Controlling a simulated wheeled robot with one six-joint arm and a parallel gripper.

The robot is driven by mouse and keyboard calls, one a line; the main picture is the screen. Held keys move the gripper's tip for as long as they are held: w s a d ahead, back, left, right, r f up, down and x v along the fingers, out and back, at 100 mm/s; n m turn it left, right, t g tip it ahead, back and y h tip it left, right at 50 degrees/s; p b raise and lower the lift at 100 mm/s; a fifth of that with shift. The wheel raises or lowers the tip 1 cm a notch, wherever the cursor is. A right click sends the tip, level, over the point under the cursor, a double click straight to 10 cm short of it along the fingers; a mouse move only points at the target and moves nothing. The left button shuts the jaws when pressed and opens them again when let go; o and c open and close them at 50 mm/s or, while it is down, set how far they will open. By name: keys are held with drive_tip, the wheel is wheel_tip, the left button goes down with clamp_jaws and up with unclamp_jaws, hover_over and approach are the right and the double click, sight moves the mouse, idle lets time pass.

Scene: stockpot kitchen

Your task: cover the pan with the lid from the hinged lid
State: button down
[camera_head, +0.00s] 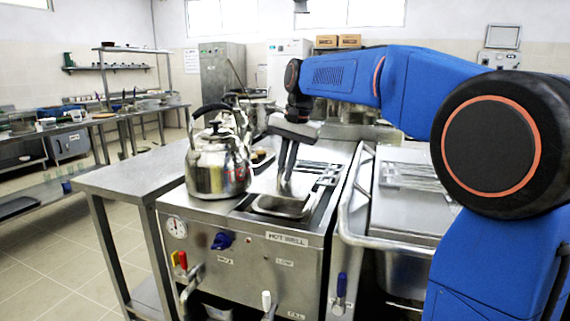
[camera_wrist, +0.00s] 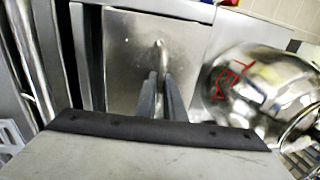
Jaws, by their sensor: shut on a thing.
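The lid looks like a flat rectangular steel plate with a thin upright handle in the wrist view (camera_wrist: 125,45). My gripper (camera_head: 284,188) points down, its two fingers closed around this handle; the fingers also show in the wrist view (camera_wrist: 160,85). In the head view a small rectangular steel piece with a rim (camera_head: 283,208) lies right below the fingertips, at the front of the hot well top. I cannot tell there which part is lid and which is pan. The pan's inside does not show.
A large steel kettle (camera_head: 218,165) stands close left of my gripper, also close in the wrist view (camera_wrist: 262,85). The hot well unit (camera_head: 250,255) has knobs and taps in front. A railed steel unit (camera_head: 410,170) stands to the right. A bare side table (camera_head: 130,178) is left.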

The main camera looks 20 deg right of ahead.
sight(286, 184)
drive_tip(key=shift+s+d+x, duration=0.1)
drive_tip(key=shift+d+x, duration=0.05)
drive_tip(key=shift+x, duration=0.7)
drive_tip(key=shift+s+d+x, duration=0.1)
drive_tip(key=shift+d+x, duration=0.05)
drive_tip(key=shift+x, duration=0.7)
drive_tip(key=shift+f, duration=0.65)
idle(0.5)
drive_tip(key=c, duration=1.8)
unclamp_jaws()
drive_tip(key=shift+o, duration=0.2)
drive_tip(key=shift+d, duration=0.1)
drive_tip(key=v, duration=1.7)
drive_tip(key=shift+r, duration=0.2)
